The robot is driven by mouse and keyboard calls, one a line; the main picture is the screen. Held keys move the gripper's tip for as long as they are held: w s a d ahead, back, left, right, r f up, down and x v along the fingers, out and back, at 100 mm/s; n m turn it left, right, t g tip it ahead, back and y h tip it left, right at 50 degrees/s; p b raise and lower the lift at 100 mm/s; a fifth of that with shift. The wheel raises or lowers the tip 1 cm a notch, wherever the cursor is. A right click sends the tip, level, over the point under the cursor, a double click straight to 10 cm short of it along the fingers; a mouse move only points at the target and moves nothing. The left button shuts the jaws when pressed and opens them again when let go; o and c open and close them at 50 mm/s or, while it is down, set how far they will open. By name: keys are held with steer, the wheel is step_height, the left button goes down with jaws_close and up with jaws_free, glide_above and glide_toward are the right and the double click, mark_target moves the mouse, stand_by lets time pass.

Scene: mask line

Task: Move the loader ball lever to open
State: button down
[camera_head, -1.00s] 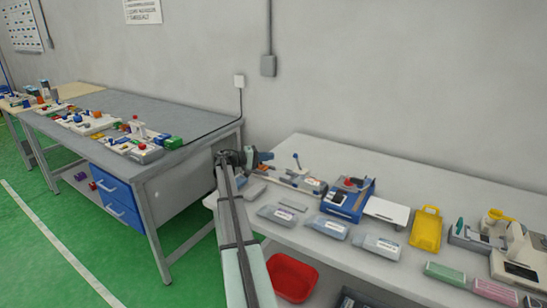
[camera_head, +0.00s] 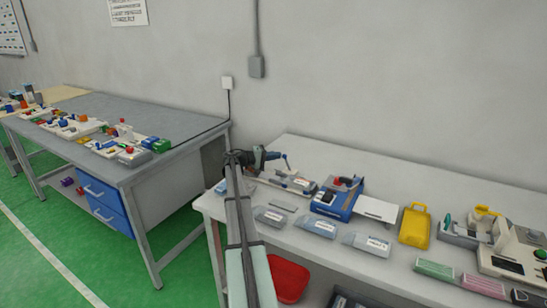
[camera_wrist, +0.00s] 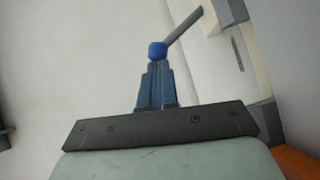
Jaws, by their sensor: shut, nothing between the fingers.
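The lever of the loader, a grey rod with a blue ball (camera_head: 285,156) on its end, stands up from a fixture (camera_head: 292,183) at the left end of the near bench. In the wrist view the blue ball (camera_wrist: 157,50) is right at the fingertips, and its rod runs up to the right. My gripper (camera_head: 275,155) is just left of the ball in the head view. Its blue fingers (camera_wrist: 155,75) are together in the wrist view, with nothing between them. I cannot tell whether the tips touch the ball. The lever's base is partly out of the wrist view.
A blue fixture (camera_head: 337,199), grey pouches (camera_head: 318,225), a yellow carrier (camera_head: 415,226) and a white machine (camera_head: 517,256) stand further right on the bench. A red bin (camera_head: 289,280) is below. The wall is behind.

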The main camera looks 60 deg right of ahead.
steer(key=s+m+t, duration=0.1)
steer(key=s+r+m+t+y, duration=0.1)
steer(key=s, duration=0.1)
steer(key=s+r+m+t, duration=0.1)
steer(key=s, duration=0.1)
steer(key=shift+a+r+m+t+y, duration=0.1)
steer(key=shift+r+m+t+y, duration=0.2)
steer(key=shift+m+y, duration=0.1)
steer(key=shift+s+m+t, duration=0.4)
steer(key=shift+s+m, duration=0.1)
steer(key=shift+s, duration=0.15)
steer(key=shift+w, duration=0.15)
steer(key=shift+r, duration=0.15)
steer(key=shift+r, duration=0.65)
